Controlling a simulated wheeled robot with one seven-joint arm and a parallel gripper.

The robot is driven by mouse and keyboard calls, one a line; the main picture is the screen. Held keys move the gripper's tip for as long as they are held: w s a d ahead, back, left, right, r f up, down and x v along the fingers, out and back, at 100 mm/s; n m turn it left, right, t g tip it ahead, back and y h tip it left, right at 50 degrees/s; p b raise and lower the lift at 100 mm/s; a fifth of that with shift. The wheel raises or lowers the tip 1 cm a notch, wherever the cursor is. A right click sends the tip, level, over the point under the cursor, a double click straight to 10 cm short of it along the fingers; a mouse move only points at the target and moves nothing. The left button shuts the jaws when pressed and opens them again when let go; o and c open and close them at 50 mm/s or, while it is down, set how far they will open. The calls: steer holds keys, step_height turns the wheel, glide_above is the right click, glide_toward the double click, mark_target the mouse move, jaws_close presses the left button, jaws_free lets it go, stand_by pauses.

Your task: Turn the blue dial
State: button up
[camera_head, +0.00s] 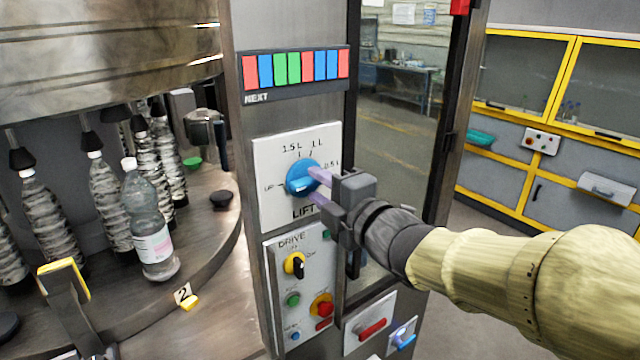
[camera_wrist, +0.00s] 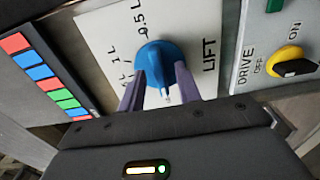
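The blue dial (camera_head: 301,177) sits on a white panel marked LIFT, with labels including 1.5 L, 1 L and 0.5 L around it. It also shows in the wrist view (camera_wrist: 157,62), close in front of my gripper. My gripper (camera_head: 313,185) reaches in from the right, its purple fingertips at the dial's right side. In the wrist view my gripper (camera_wrist: 158,80) is open, with one finger on each side of the dial's lower part. I cannot tell whether the fingers touch it. The dial's exact setting is hard to read.
Below is a DRIVE panel (camera_head: 299,262) with a yellow-black switch (camera_head: 295,265) and a red knob (camera_head: 321,305). A strip of coloured blocks (camera_head: 297,70) marked NEXT is above. Bottles stand on the round machine table (camera_head: 215,235) at left. A glass door (camera_head: 398,110) is behind my gripper.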

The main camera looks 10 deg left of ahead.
steer(key=shift+w+a, duration=0.25)
steer(key=shift+w, duration=0.05)
steer(key=shift+d, duration=0.15)
steer(key=shift+s, duration=0.15)
steer(key=c, duration=0.3)
steer(key=shift+s+a, duration=0.25)
jaws_close()
steer(key=shift+d, duration=0.15)
